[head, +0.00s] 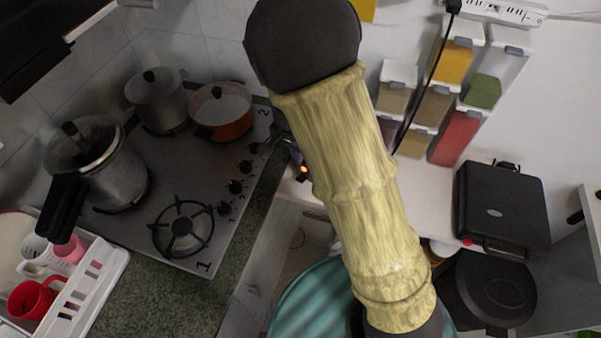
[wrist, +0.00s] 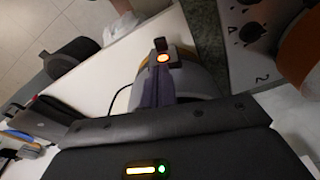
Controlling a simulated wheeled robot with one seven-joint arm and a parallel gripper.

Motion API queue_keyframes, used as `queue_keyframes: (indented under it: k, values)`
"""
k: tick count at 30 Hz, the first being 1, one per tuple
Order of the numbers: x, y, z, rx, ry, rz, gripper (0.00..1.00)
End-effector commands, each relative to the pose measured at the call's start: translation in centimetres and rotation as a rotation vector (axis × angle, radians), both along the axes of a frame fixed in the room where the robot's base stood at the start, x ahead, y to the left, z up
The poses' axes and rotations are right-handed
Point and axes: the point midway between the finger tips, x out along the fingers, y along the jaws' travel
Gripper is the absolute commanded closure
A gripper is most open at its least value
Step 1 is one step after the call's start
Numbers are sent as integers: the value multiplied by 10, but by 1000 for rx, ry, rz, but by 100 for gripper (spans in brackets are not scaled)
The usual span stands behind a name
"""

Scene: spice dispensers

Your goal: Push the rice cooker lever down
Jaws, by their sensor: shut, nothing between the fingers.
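The rice cooker shows in the wrist view as a pale rounded body (wrist: 198,82), partly hidden behind my gripper. A glowing orange light (wrist: 163,58) with a small dark red lever-like part (wrist: 160,44) sits at its front. My gripper (wrist: 155,72) is shut and empty, its fingers reaching up to beside the light. I cannot tell whether they touch the lever. In the head view my arm hides most of the cooker; the orange light (head: 303,171) shows at the arm's left edge.
The stove (head: 225,190) with pots and an orange pan (head: 221,112) lies to the left. Spice dispensers (head: 455,135) hang on the wall to the right. A black appliance (head: 500,208) stands on the white counter. A dish rack (head: 75,300) is at lower left.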

Motion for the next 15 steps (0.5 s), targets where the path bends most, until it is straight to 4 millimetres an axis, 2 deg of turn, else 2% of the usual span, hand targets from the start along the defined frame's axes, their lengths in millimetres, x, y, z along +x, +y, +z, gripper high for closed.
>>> queue_keyframes:
  k: [8, 15]
  values:
    - [0, -1, -2, 0, 1, 1, 100]
    - [2, -4, -27, -2, 5, 0, 100]
